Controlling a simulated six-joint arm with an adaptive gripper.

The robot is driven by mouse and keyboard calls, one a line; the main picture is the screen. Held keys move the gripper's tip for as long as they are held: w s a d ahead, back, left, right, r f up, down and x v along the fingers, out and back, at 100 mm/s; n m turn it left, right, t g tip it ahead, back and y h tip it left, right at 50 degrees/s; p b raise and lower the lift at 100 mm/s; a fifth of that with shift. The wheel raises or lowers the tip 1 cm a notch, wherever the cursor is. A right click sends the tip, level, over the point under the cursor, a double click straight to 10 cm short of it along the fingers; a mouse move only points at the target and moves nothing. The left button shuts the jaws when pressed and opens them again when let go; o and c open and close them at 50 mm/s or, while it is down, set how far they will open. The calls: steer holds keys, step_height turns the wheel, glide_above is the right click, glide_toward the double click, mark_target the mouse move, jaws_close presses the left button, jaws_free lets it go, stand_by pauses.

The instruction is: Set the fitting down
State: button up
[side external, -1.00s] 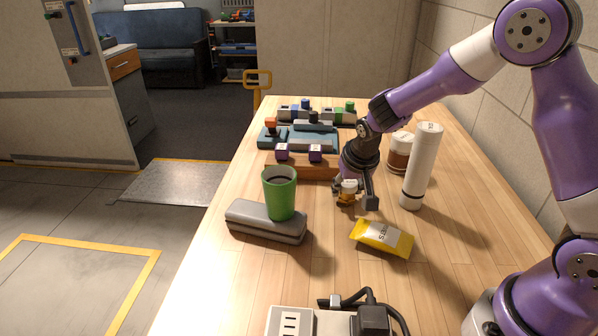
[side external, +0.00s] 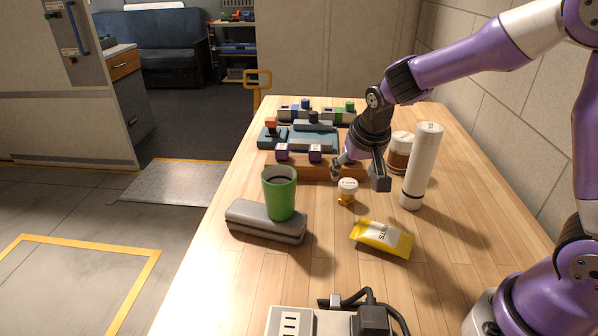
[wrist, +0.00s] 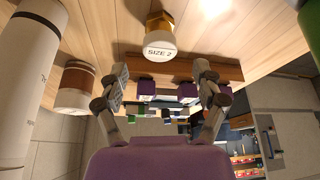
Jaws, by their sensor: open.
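The fitting (side external: 347,191), a small brass piece with a white cap, stands upright on the wooden table. In the wrist view the fitting (wrist: 160,36) shows its cap, marked "SIZE 2", beyond my fingertips. My gripper (side external: 358,178) is open and empty, just above and behind the fitting and apart from it. In the wrist view both fingers of my gripper (wrist: 160,72) are spread, with nothing between them.
A white tube (side external: 421,165) and a brown-banded jar (side external: 400,152) stand right of my gripper. A yellow packet (side external: 382,238) lies in front. A green cup (side external: 280,193) is on a grey case (side external: 265,223) at left. A wooden block with purple pieces (side external: 315,153) is behind.

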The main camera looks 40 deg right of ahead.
steer(key=s+a+r+n+y, duration=0.1)
steer(key=s+a+r+n, duration=0.1)
steer(key=s+r, duration=0.3)
steer(key=s+a+r+n+t+y, duration=0.1)
steer(key=s+r+n, duration=0.3)
steer(key=s, duration=0.6)
steer(key=shift+s+a+r+t, duration=0.3)
steer(key=shift+s+a+r, duration=0.15)
steer(key=shift+a, duration=0.25)
